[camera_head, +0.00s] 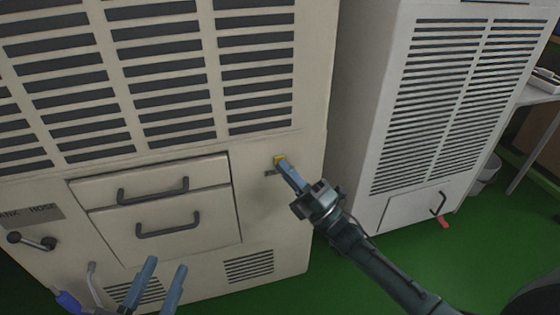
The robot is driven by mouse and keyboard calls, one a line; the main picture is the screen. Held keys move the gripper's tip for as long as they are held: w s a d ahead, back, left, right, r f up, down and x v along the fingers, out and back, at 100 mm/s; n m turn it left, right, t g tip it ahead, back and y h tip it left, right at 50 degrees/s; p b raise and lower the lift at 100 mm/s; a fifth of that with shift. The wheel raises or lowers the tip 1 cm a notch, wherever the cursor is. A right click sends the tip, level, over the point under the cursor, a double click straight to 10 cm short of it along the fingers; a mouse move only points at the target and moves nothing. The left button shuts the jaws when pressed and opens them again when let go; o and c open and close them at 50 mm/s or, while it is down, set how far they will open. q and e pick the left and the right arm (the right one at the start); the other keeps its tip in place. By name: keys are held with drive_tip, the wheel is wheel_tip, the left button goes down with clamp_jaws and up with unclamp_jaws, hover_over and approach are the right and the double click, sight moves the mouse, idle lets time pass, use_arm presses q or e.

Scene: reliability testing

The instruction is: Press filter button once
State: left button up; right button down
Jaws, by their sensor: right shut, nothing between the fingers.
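The filter button (279,159) is a small yellow spot on the front of the beige cabinet (315,150), right of its two drawers. My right gripper (284,167) is shut, with its blue-grey fingertips at the button, covering part of it. They look to be touching it or very close; I cannot tell whether it is pressed in. My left gripper (163,284) is at the bottom left, in front of the lower cabinet, with its two blue fingers apart and nothing between them.
The beige cabinet has drawers with dark handles (168,224), a lever (32,242) at left and vent slots above. A second vented cabinet (385,120) stands at right. A bin (487,172) and table (535,97) are further right. Green floor (420,260) is open between.

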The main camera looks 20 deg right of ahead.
drive_tip(key=shift+s+p, duration=0.35)
drive_tip(key=shift+s, duration=0.4)
drive_tip(key=s+p, duration=0.2)
drive_tip(key=s, duration=0.3)
drive_tip(key=shift+d+p, duration=0.15)
drive_tip(key=shift+p, duration=0.2)
drive_tip(key=shift+r, duration=0.1)
idle(0.3)
